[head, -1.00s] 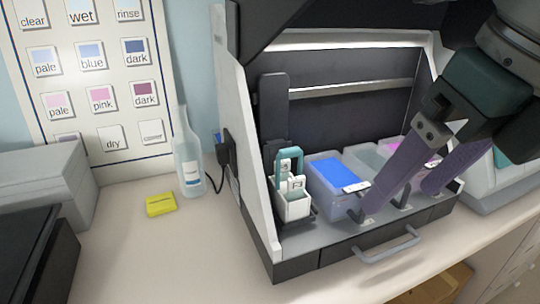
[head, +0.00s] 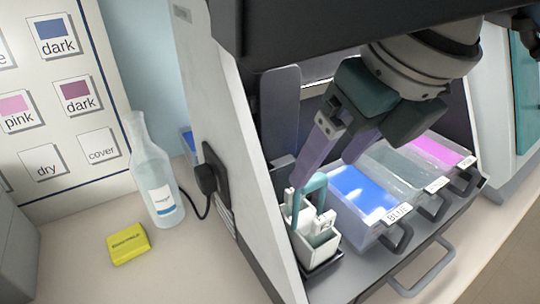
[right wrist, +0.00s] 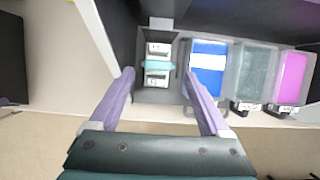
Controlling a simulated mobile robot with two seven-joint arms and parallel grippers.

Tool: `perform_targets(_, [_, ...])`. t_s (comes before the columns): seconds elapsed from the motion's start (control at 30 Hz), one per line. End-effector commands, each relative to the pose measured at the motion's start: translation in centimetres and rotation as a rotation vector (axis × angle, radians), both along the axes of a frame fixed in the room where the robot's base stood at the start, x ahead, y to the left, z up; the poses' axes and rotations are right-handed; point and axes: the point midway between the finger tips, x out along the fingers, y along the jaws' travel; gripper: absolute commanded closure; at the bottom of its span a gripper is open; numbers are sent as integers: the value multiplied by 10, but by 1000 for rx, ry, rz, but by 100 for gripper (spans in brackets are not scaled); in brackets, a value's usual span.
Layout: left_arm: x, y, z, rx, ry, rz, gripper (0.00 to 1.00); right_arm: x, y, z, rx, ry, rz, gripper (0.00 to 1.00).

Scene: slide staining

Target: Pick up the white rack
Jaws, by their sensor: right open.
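The white rack (head: 318,242) stands in the left bay of the staining station, left of the blue tub. A teal handle (head: 314,187) arches over it, and white slides stick up inside. In the right wrist view the rack's handle (right wrist: 158,66) lies across the middle, between the lines of the two fingers. My right gripper (head: 325,168) is open and empty, its purple fingers reaching down just above and behind the handle in the head view. Whether a finger touches the handle cannot be told. My left gripper is not in view.
The blue tub (head: 362,195), a pale grey tub (head: 405,172) and a pink tub (head: 438,150) stand in a row right of the rack. The station's side wall (head: 225,120) is close on the left. A bottle (head: 158,185) and a yellow block (head: 128,243) stand outside it.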

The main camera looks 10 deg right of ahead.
Motion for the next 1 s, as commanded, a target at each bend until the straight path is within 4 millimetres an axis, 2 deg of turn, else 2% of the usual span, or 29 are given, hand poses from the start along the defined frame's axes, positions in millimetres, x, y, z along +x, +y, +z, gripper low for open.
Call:
perform_targets(0.23, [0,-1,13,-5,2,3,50,10,8,-27,0,6,-1,19])
perform_targets(0.4, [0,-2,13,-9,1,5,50,18,10,-46,1,2,-1,19])
perform_targets(0.67, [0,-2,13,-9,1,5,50,19,10,-49,-1,0,-1,19])
perform_targets(1.0, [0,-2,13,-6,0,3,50,19,10,-49,0,0,-2,56])
